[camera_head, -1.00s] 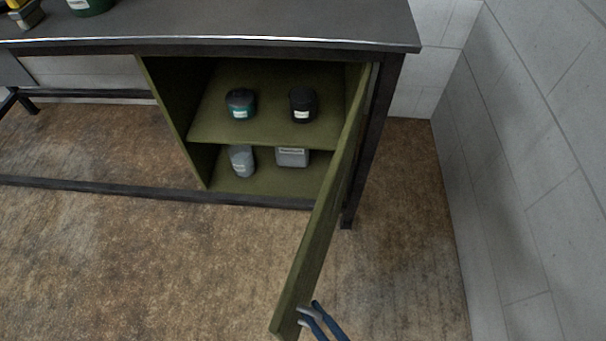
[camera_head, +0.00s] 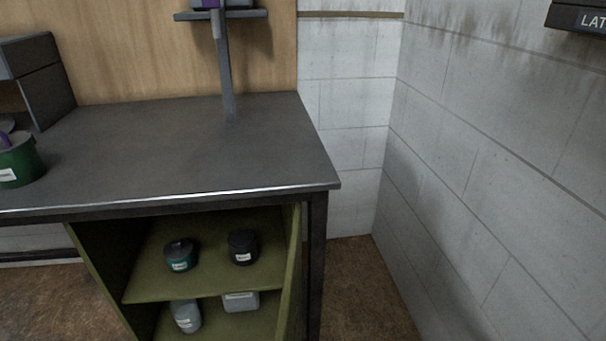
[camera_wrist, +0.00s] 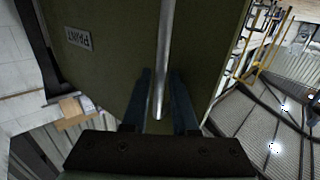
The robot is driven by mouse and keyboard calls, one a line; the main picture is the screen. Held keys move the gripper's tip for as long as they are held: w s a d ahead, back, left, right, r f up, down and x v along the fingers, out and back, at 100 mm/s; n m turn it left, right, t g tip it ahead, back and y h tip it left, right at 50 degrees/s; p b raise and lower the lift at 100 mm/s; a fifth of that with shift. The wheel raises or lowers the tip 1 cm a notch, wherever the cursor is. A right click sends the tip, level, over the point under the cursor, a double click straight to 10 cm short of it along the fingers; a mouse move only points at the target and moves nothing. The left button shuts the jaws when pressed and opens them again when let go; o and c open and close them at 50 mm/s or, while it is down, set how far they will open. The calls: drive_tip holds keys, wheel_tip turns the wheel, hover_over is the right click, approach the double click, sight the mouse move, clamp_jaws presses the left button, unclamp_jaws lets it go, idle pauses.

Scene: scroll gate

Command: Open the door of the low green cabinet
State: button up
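The low green cabinet (camera_head: 205,283) sits under the bench with its front uncovered, showing its shelf and inside. Its green door (camera_head: 291,272) stands swung out on the right side, seen nearly edge-on in the head view. In the wrist view the door (camera_wrist: 110,65) fills the middle, with a "PAINT" label and a long metal bar handle (camera_wrist: 163,60). My gripper (camera_wrist: 162,78) has its two dark fingers on either side of the handle's lower end, with small gaps showing. It appears open. The head view does not show my gripper, and the door's lower part is cut off.
Jars and containers, such as a black one (camera_head: 243,246), stand inside the cabinet. The grey bench top (camera_head: 190,150) lies above, with a green tub (camera_head: 18,160) at left. A white block wall (camera_head: 460,180) is close on the right, with a floor strip between.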

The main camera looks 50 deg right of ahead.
drive_tip(key=s, duration=1.2)
drive_tip(key=shift+s, duration=0.35)
drive_tip(key=shift+d, duration=0.1)
